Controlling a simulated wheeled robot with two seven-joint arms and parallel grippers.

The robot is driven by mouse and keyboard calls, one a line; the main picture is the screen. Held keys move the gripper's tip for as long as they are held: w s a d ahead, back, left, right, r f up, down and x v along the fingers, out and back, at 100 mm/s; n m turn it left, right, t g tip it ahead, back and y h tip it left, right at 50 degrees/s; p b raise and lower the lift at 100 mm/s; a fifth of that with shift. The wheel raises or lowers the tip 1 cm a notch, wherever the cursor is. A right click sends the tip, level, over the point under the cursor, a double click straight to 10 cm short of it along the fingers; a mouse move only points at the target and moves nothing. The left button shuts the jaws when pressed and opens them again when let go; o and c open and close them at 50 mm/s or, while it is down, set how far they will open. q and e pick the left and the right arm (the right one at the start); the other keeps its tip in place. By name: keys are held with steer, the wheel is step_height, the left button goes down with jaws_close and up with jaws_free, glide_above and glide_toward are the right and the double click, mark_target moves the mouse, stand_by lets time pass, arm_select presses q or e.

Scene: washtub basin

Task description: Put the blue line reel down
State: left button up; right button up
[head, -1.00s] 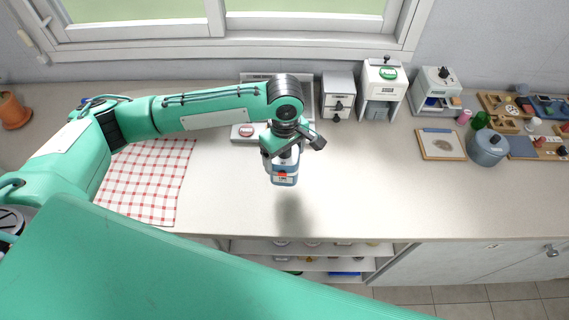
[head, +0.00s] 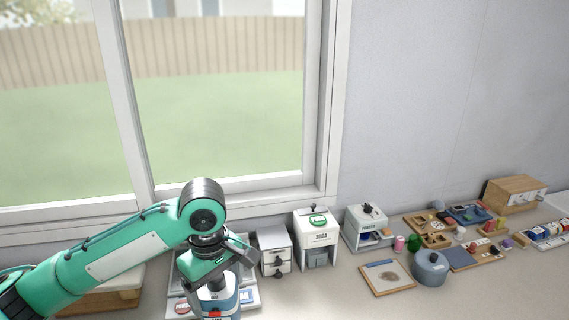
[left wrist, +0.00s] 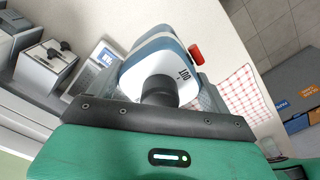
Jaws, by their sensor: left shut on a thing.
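The blue line reel (head: 222,304) is a white and blue body with a red part at its lower end. It hangs under my left gripper (head: 217,283), which is shut on it. In the head view its lower end is at the bottom edge, so the gap to the counter cannot be told. In the left wrist view the reel (left wrist: 165,62) fills the space between the fingers, with a dark round knob facing the camera and a red tab at its side. My right gripper is not in view.
A small drawer unit (head: 273,250), a white appliance (head: 317,232) and another machine (head: 366,222) stand right of the gripper. A framed board (head: 388,282) and grey-blue pot (head: 430,266) lie farther right. A checked cloth (left wrist: 243,98) shows in the wrist view.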

arm_select(q)
steer(key=s+a+f+m, duration=0.2)
steer(key=a+f+m, duration=0.1)
steer(key=f+m, duration=0.2)
steer(key=s+a+f+m, duration=0.2)
steer(key=a+f+m, duration=0.1)
steer(key=f+m, duration=0.2)
step_height(320, 180, down, 2)
steer(key=shift+s+a+f, duration=0.1)
steer(key=shift+s+a, duration=0.1)
steer(key=shift+s, duration=0.1)
